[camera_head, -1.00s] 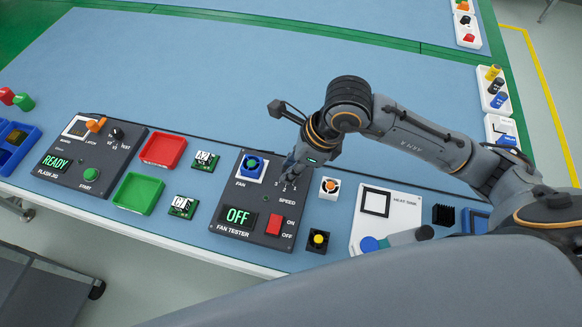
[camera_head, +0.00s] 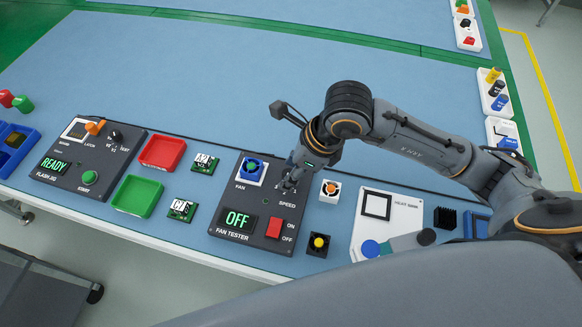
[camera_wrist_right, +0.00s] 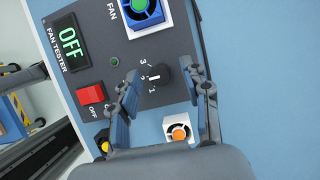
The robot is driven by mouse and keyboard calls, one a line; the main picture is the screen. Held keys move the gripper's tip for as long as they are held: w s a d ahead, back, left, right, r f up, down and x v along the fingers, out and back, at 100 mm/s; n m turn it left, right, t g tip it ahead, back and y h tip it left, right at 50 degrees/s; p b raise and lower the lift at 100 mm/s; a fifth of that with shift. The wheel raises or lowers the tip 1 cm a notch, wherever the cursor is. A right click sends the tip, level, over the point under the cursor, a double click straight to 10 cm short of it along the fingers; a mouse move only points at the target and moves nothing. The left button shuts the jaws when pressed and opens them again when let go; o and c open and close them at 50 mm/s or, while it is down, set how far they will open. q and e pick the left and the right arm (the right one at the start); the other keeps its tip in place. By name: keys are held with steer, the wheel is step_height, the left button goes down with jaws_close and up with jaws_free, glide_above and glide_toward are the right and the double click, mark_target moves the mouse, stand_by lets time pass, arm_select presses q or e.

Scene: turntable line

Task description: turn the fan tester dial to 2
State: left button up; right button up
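The fan tester (camera_head: 223,217) is a dark panel on the table, and its green display reads OFF. Its black speed dial (camera_wrist_right: 161,77) shows in the right wrist view, with the marks 3, 2 and 1 on its left side. The white line on the dial appears to point toward the 2. My right gripper (camera_wrist_right: 165,84) is open, with one finger on each side of the dial; I cannot tell whether they touch it. In the head view my right gripper (camera_head: 288,183) covers the dial.
A red ON/OFF switch (camera_head: 274,228) and a blue fan (camera_head: 251,168) are on the same panel. A white fan block (camera_head: 329,190) and a yellow button block (camera_head: 318,243) stand just right of it. Red and green trays lie to the left.

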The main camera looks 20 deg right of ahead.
steer(key=v, duration=1.2)
steer(key=shift+f, duration=0.1)
